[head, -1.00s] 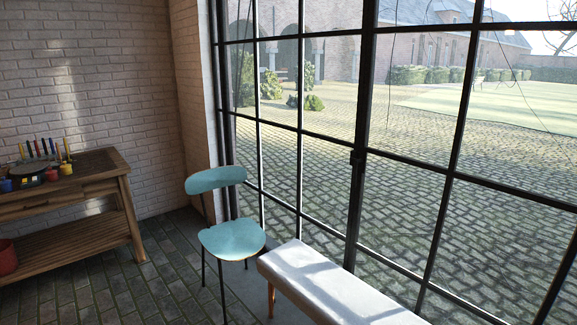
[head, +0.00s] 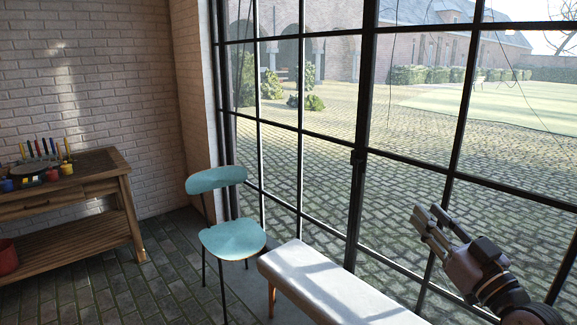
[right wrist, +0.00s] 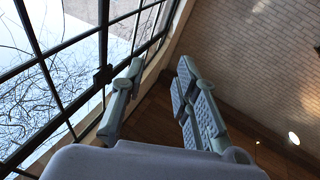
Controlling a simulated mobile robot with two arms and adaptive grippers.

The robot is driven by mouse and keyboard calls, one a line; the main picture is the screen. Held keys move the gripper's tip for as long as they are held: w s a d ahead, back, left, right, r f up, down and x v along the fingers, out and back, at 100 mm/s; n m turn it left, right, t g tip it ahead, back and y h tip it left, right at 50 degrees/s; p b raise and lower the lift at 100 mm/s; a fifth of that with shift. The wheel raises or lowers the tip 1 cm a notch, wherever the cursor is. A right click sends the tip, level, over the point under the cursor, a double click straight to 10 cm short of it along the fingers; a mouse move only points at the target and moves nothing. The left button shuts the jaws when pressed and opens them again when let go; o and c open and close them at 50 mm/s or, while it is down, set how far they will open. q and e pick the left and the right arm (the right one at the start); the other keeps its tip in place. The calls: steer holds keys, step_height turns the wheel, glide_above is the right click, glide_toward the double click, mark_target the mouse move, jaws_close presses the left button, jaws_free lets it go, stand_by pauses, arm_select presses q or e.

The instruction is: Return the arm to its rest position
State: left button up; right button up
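My right gripper (head: 427,212) is raised at the lower right of the head view, in front of the window and above the right end of the bench. Its fingers point up and to the left. In the right wrist view the gripper (right wrist: 160,68) has its two fingers apart with nothing between them, so it is open and empty. My left arm and left gripper are not in view.
A wooden table (head: 60,204) with paint pots and upright brushes stands at the left. A turquoise chair (head: 232,240) and a pale bench (head: 325,285) stand by the window (head: 360,120). Free paved floor lies between table and chair.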

steer(key=s+a+f+g+h, duration=0.1)
steer(key=s+a+f+g, duration=0.15)
steer(key=f, duration=0.65)
steer(key=s+a+f+g+h, duration=0.1)
steer(key=s+a+f+g, duration=0.2)
steer(key=f, duration=0.5)
steer(key=s+a+f+g, duration=0.1)
steer(key=s+f+g, duration=0.3)
steer(key=f, duration=0.5)
steer(key=s+f+m+g+h, duration=0.1)
steer(key=s+f+g+h, duration=0.15)
steer(key=s+f, duration=0.65)
steer(key=s+f+m+g+h, duration=0.15)
steer(key=s+f+g, duration=0.25)
steer(key=s, duration=0.8)
steer(key=s+f+g, duration=0.1)
steer(key=s+f, duration=0.1)
steer(key=f, duration=1.2)
steer(key=s+f+g, duration=0.1)
steer(key=s+f, duration=0.1)
steer(key=f, duration=1.3)
steer(key=s+d+f+g, duration=0.1)
steer(key=s+d+f, duration=0.2)
steer(key=s+f, duration=1.1)
steer(key=shift+s+n, duration=0.35)
steer(key=shift+s, duration=0.45)
